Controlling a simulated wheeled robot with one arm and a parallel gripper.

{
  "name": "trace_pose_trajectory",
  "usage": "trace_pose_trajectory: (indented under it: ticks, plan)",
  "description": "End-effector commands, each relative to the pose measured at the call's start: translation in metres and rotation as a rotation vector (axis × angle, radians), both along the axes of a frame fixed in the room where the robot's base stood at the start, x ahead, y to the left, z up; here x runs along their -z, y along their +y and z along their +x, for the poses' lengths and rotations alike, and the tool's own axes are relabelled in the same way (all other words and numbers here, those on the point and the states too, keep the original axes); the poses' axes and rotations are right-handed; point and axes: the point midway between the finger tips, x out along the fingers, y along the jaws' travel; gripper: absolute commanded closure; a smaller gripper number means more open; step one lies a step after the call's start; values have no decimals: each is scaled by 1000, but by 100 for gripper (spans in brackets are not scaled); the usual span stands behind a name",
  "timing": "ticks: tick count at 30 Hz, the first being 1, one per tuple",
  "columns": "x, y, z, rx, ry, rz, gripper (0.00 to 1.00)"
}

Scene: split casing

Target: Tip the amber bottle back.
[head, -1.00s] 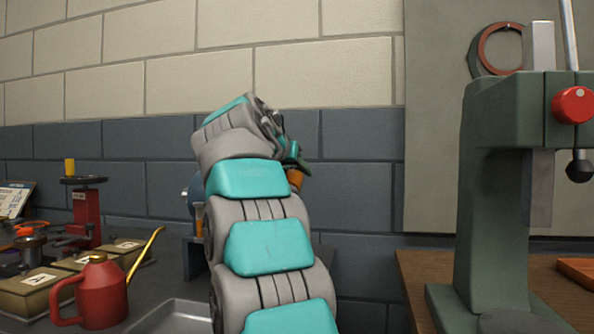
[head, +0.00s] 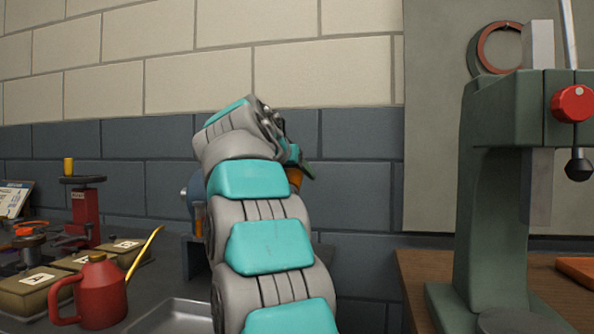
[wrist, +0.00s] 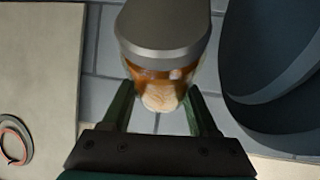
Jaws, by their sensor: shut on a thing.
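The amber bottle (wrist: 160,78) is between the two green fingers of my gripper (wrist: 160,97) in the wrist view, and the gripper is shut on it. A pale tan patch shows at the bottle's near end. A grey rounded piece (wrist: 165,28) covers the far part of the bottle. In the head view only a small orange part of the bottle (head: 295,179) shows beside my wrist. My arm hides the rest, and the bottle's exact tilt is hard to tell.
A green press (head: 490,190) with a red knob stands on the wooden bench at right. A red can (head: 100,292), labelled boxes (head: 40,286) and a metal tray (head: 172,318) are at left. A blue-grey object (head: 195,205) is partly behind my arm. The wall is behind.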

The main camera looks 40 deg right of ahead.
Motion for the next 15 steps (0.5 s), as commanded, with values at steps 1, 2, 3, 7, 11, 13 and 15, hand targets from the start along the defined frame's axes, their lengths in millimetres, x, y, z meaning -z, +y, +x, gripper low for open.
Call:
trace_pose_trajectory:
  ticks: [1, 2, 3, 7, 11, 13, 15]
  plan:
    - [13, 0, 4, -1, 18, 15, 43]
    - [12, 1, 4, -2, 17, 14, 40]
    - [10, 1, 4, -3, 14, 11, 35]
    - [5, 3, 4, -8, 6, 3, 28]
    - [0, 4, 4, -10, 1, -3, 28]
    - [-1, 4, 3, -10, -1, -4, 28]
    - [-3, 6, 2, -9, -3, -6, 28]
